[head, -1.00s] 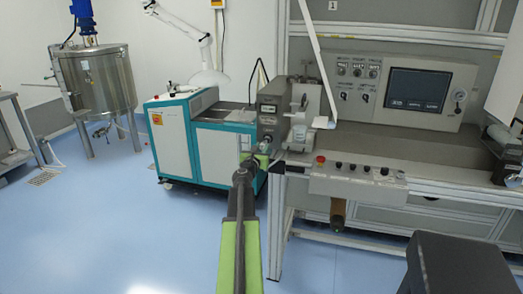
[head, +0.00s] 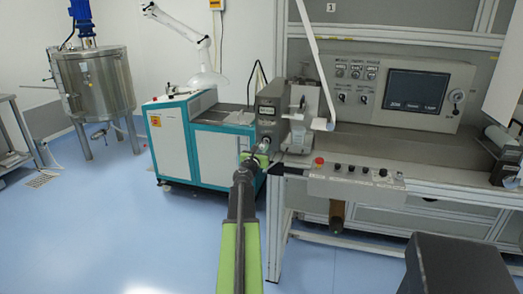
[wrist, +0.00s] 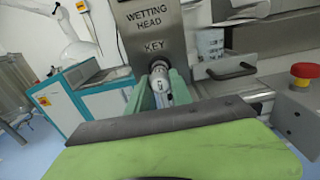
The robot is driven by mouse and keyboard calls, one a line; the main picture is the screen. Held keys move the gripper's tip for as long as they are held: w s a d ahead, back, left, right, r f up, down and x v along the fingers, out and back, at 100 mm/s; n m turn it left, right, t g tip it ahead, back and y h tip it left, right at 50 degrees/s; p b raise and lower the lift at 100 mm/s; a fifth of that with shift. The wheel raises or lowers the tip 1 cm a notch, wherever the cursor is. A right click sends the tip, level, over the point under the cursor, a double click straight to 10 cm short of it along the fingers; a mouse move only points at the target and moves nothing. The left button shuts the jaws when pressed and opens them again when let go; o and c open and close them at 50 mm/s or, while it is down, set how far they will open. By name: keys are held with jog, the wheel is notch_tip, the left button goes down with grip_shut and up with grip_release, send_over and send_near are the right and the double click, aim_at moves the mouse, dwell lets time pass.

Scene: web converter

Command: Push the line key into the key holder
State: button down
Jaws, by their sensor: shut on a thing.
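The line key (wrist: 162,85) is a light grey, round-ended piece between the two green fingers of my gripper (wrist: 162,92) in the wrist view. My gripper is shut on it. Its far end points at the key holder (wrist: 157,65), a round opening under the word KEY on the grey wetting head panel (wrist: 152,25). The key's tip is at or very close to the holder; I cannot tell how deep it sits. In the head view, my gripper (head: 257,161) is at the lower front of the wetting head (head: 268,112), and the key is barely visible.
A control box with a red button (head: 319,161) projects to the right of the gripper. A teal and white cabinet (head: 200,145) stands behind on the left. A control panel with a screen (head: 415,90) is at the back right.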

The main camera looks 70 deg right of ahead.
jog(key=c, duration=1.1)
grip_release()
jog(key=shift+o, duration=0.2)
jog(key=a, duration=1.2)
jog(key=shift+s, duration=0.35)
